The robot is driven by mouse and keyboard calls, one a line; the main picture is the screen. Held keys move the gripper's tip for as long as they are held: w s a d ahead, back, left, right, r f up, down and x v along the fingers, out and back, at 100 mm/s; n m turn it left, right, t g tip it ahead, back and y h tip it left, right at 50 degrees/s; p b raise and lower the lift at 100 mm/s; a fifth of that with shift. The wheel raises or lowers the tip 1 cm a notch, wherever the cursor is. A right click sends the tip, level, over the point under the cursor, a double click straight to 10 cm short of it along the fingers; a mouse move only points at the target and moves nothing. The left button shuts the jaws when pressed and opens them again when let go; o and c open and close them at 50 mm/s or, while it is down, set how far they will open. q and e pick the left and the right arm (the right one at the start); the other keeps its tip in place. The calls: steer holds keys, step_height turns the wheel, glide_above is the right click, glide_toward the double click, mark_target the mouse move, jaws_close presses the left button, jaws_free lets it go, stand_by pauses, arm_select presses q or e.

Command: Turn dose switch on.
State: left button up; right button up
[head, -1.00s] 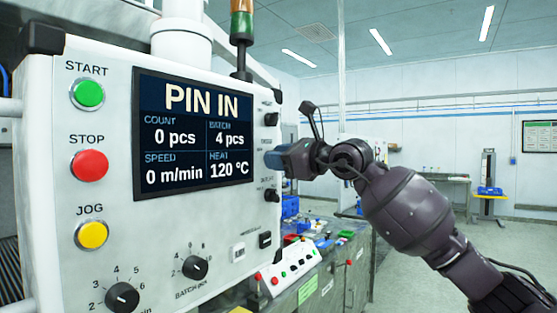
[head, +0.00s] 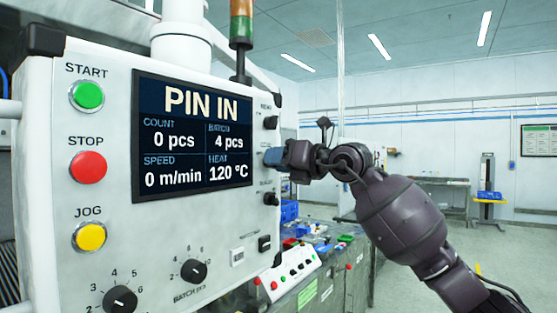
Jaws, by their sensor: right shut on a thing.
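The white control panel (head: 200,235) fills the left side of the head view. A column of small black switches runs down its right edge. The upper switch (head: 270,122) and the lower switch (head: 270,198) are in plain sight; their labels are too small to read surely. My right gripper (head: 270,157) is at the panel between these two, shut on the switch there. The screen (head: 195,137) reads PIN IN, count 0 pcs, batch 4 pcs. My left gripper is out of view.
Green START (head: 89,95), red STOP (head: 88,167) and yellow JOG (head: 90,237) buttons line the panel's left side. Two dials sit at the bottom, one of them the batch dial (head: 193,271). Open floor lies to the right.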

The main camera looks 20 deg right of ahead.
steer(key=shift+m, duration=0.7)
steer(key=o, duration=0.9)
steer(key=b+v, duration=0.1)
steer(key=v, duration=0.9)
steer(key=shift+s+d+b, duration=0.3)
steer(key=shift+b, duration=0.1)
